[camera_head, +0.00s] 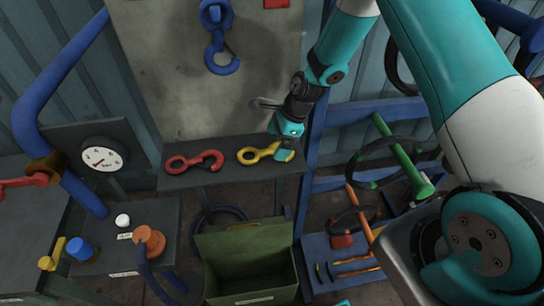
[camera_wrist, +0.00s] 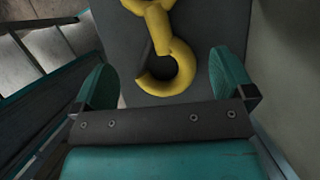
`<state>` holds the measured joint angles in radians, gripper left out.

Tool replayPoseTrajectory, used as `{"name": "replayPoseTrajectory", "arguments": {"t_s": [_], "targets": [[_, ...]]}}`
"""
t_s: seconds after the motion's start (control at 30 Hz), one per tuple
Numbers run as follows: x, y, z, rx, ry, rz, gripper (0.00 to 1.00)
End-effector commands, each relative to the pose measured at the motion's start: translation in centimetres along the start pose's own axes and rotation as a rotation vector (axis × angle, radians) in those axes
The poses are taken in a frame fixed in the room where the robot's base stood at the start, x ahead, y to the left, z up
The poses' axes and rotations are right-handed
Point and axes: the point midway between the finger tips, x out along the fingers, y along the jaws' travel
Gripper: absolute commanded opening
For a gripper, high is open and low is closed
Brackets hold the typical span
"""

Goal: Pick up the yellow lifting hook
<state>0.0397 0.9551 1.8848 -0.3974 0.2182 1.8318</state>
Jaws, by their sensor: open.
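The yellow lifting hook (camera_head: 258,153) lies on a narrow dark shelf (camera_head: 225,172) below a grey board. In the wrist view the yellow hook (camera_wrist: 165,50) shows its curved end between and just ahead of the teal fingers. Its upper end is cut off by the picture's top edge. My gripper (camera_head: 284,151) is over the right end of the shelf, at the hook's right end, and partly hides it. In the wrist view my gripper (camera_wrist: 170,85) is open, a finger on each side, with no finger seen touching the hook.
A red hook (camera_head: 195,161) lies left of the yellow one on the shelf. A blue hook (camera_head: 217,40) hangs on the board above. A blue upright post (camera_head: 310,150) stands close to the right of the shelf. An open green bin (camera_head: 250,285) stands below.

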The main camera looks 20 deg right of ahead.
Motion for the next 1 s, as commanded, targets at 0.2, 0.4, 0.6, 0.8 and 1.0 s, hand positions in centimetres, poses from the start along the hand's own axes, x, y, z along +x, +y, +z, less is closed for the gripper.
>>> {"name": "replayPoseTrajectory", "arguments": {"t_s": [0.2,0.4,0.6,0.8,1.0], "targets": [[3.6,0.1,-0.1,-0.001,0.001,0.002,1.0],[3.4,0.1,0.0,0.0,0.001,0.001,1.0],[3.4,0.1,0.1,0.0,0.0,0.001,0.63],[3.3,0.0,0.1,-0.001,-0.001,0.0,0.41],[3.3,0.1,0.1,-0.002,-0.001,-0.001,0.41]]}}
